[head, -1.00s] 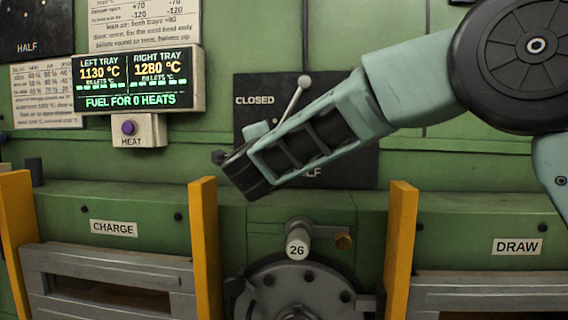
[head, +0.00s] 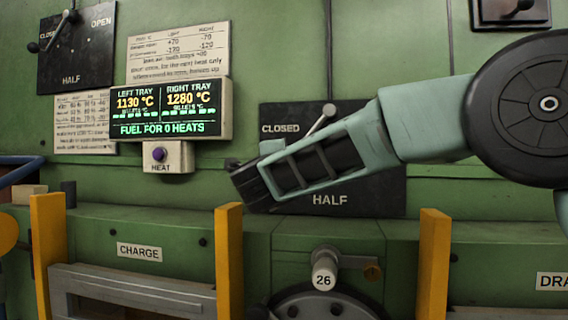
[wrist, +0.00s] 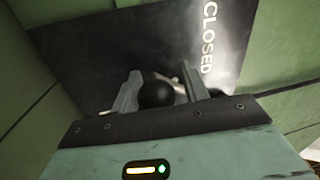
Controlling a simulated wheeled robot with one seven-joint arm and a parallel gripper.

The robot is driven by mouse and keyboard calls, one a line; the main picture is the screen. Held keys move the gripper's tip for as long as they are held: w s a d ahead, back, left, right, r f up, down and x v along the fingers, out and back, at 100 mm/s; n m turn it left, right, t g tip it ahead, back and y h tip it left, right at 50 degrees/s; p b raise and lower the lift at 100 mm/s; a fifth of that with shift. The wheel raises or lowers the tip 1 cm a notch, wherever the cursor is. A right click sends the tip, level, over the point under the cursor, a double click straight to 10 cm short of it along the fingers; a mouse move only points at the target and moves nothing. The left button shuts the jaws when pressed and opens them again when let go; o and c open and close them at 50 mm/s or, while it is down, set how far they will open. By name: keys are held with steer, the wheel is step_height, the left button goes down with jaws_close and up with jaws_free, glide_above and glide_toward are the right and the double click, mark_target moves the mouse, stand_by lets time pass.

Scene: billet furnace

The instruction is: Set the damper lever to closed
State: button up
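The lever (head: 321,116) is on the black plate with the CLOSED and HALF labels, behind my arm. Its pale rod slopes down-left from its upper end, and my gripper hides the rest in the head view. My gripper (head: 240,183) is at the plate's lower left edge, below the CLOSED label (head: 280,128). In the wrist view the black ball knob (wrist: 156,93) sits between the two fingers of my gripper (wrist: 160,90), which appear closed around it. The lever points between HALF and CLOSED.
A second lever plate (head: 95,60) with OPEN, CLOSED and HALF labels is at upper left, its black knob near CLOSED. The display (head: 168,110) and the HEAT button (head: 158,154) are left of my gripper.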

steer(key=shift+o, duration=0.6)
steer(key=shift+s+f, duration=0.1)
steer(key=shift+s+a+f, duration=0.1)
steer(key=shift+s, duration=0.1)
steer(key=b+v, duration=0.5)
steer(key=v, duration=1.1)
steer(key=shift+s+a, duration=0.15)
steer(key=shift+s, duration=0.25)
